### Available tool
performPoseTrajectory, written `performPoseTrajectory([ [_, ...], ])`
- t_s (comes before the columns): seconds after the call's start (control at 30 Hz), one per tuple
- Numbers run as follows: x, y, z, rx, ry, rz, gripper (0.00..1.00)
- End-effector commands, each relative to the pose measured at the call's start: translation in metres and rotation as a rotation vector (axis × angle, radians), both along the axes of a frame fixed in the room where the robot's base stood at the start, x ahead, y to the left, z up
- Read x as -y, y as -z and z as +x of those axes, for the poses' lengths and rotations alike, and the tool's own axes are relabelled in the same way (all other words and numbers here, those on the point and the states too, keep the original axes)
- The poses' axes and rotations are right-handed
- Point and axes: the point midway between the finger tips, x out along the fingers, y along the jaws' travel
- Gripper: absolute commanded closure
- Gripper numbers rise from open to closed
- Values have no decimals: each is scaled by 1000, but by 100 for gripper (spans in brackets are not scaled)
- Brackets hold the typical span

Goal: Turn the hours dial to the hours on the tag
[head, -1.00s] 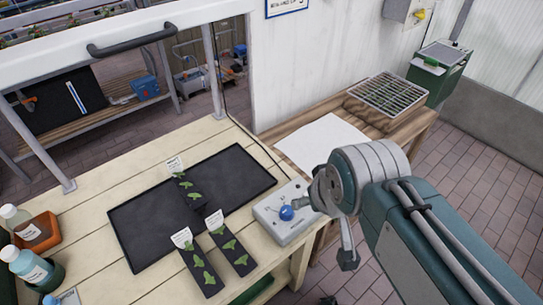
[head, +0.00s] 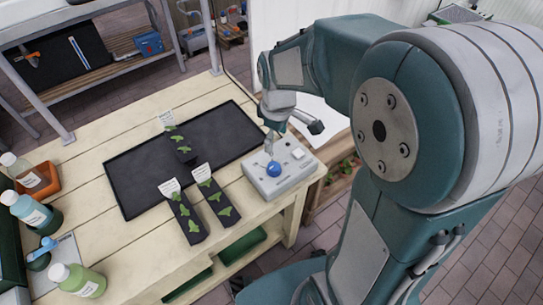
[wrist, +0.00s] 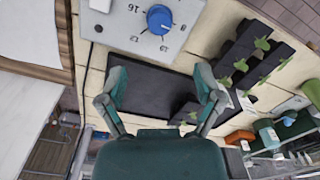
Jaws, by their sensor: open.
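The hours dial (head: 273,168) is a blue knob on a pale grey control box (head: 293,180) at the bench's right corner. In the wrist view the dial (wrist: 159,19) sits at the top, with dark figures and marks around it on the box face (wrist: 122,32). My gripper (head: 268,148) is just above and behind the dial. In the wrist view its two fingers (wrist: 160,74) are spread, with nothing between them, and the dial lies beyond them. White tags stand on the seedling strips (head: 168,187), (head: 202,173), (head: 166,118); their writing is too small to read.
A black tray (head: 125,180) lies on the wooden bench (head: 90,165), with seedling strips on and beside it. Bottles (head: 30,210) and an orange container (head: 40,180) stand at the left. A white push button (head: 298,153) is on the box near the dial.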

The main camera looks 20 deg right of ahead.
Motion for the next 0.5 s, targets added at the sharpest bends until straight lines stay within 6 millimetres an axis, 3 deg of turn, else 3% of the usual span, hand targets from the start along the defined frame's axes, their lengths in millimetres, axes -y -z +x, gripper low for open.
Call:
performPoseTrajectory([
  [0.27,-1,22,5,-27,-40,2,15],
  [0.5,-1,65,3,-28,-38,2,15],
])
